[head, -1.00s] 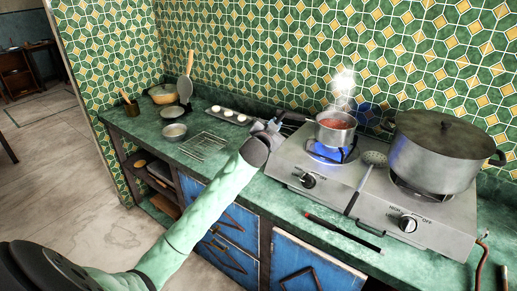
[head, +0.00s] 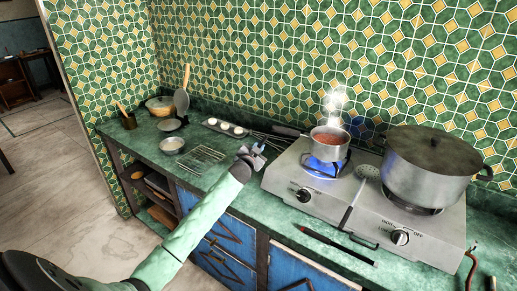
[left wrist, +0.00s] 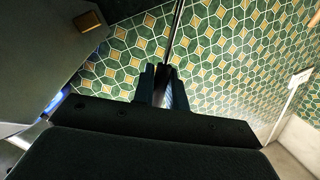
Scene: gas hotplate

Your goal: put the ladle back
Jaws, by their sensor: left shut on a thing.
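My left gripper (head: 254,154) is over the counter just left of the gas hotplate. It is shut on a thin dark rod (left wrist: 178,35), which runs up from between the fingers in the left wrist view. The rod's far end is out of that view, so I cannot tell for certain that it is the ladle's handle. A perforated skimmer with a dark handle (head: 351,203) lies across the middle of the hotplate (head: 290,170), its round head toward the back. A large grey spoon-like utensil with a wooden handle (head: 182,98) stands at the back left. My right gripper is not in view.
A steaming saucepan (head: 327,146) sits on the lit left burner, its handle pointing left. A large lidded pot (head: 430,170) covers the right burner. A wire rack (head: 200,159), small bowl (head: 172,144) and egg tray (head: 226,128) stand left of my gripper.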

